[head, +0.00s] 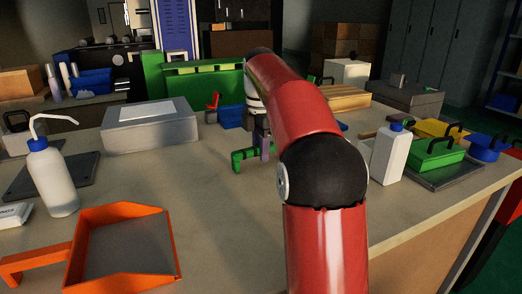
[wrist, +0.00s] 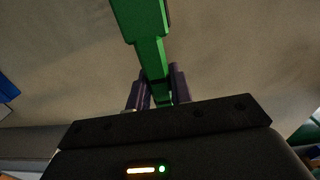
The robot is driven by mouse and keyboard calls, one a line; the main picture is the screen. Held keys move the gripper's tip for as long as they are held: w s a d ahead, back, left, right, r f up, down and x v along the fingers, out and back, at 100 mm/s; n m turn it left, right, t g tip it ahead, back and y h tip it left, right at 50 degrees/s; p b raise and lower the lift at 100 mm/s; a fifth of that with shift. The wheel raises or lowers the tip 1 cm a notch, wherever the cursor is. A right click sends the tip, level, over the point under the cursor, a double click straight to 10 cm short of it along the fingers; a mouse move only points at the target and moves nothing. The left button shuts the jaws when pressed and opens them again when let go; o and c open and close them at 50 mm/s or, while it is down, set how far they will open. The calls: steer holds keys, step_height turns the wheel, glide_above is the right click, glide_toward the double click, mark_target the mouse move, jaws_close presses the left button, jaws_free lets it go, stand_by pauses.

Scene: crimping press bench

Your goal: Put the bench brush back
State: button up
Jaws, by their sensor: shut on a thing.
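The bench brush (wrist: 142,18) is green, with a wider block at the top of the wrist view and a narrower handle running down between my fingers. My gripper (wrist: 157,88) is shut on that handle with its two purple fingers. In the head view the green brush (head: 244,158) shows just left of my gripper (head: 264,148), low over the middle of the bench. My red arm hides part of the gripper there. I cannot tell whether the brush touches the bench top.
An orange dustpan (head: 128,250) lies at the front left, near a white wash bottle (head: 50,180). A grey box (head: 150,125) stands at the back left. A white bottle (head: 388,155) and a green caddy (head: 434,154) on a tray are at right. The bench middle is clear.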

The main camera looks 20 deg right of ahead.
steer(key=shift+f, duration=0.15)
steer(key=o, duration=0.9)
steer(key=shift+f+b, duration=0.15)
steer(key=shift+b, duration=0.25)
steer(key=r+p, duration=0.1)
steer(key=r, duration=0.1)
steer(key=r+p, duration=0.1)
steer(key=r, duration=0.2)
steer(key=r+p, duration=0.1)
steer(key=r, duration=0.2)
steer(key=shift+w+d, duration=0.15)
steer(key=shift+d, duration=0.25)
